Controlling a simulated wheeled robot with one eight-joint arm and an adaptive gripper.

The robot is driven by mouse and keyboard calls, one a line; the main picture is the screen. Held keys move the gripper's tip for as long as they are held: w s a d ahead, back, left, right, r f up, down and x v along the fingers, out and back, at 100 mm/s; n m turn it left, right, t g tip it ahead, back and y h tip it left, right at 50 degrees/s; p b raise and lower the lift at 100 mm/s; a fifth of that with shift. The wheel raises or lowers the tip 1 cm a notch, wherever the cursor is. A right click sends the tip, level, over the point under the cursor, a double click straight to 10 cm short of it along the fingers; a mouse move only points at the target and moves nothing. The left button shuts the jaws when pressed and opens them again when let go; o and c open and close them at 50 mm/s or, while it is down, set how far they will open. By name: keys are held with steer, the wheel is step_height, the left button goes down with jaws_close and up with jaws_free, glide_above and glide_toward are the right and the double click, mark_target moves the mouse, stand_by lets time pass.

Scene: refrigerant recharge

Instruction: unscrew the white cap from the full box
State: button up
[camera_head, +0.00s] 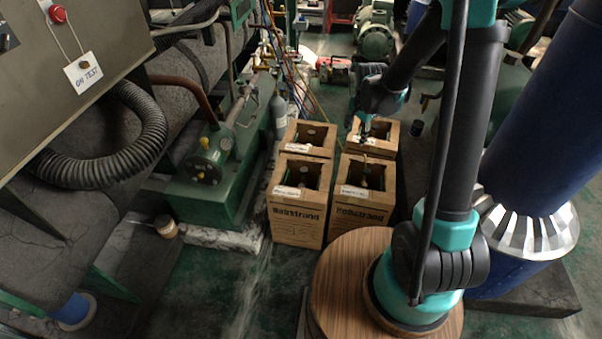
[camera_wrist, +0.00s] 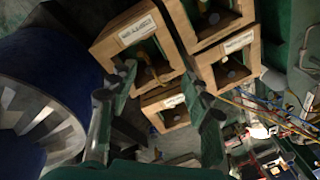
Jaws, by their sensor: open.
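Several open-topped cardboard boxes stand in a two-by-two group: front left (camera_head: 297,217), front right (camera_head: 362,213), back left (camera_head: 308,138) and back right (camera_head: 385,146). Each has a white label on its top rim, too small to read surely, so I cannot tell which is full. My gripper (camera_head: 366,128) is above the back right box. I cannot make out a white cap surely.
A green machine (camera_head: 215,190) with pipes stands left of the boxes. A large blue column (camera_head: 545,120) with a silver collar (camera_head: 525,228) rises at right. Hoses and wires (camera_head: 290,75) hang behind the boxes. The floor (camera_head: 225,285) in front is clear.

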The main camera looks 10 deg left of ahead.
steer(key=w+a+f+m+g, duration=0.1)
steer(key=w+a+f+m, duration=0.15)
steer(key=a+f, duration=0.3)
steer(key=w+a+f+m, duration=0.2)
steer(key=w+a+f, duration=0.2)
steer(key=a+f, duration=0.15)
steer(key=m+g, duration=0.1)
steer(key=m, duration=0.4)
glide_above(301, 185)
steer(key=shift+h, duration=0.3)
step_height(301, 185, down, 20)
steer(key=shift+f, duration=4.25)
steer(key=shift+c, duration=0.2)
jaws_close()
steer(key=shift+n, duration=0.25)
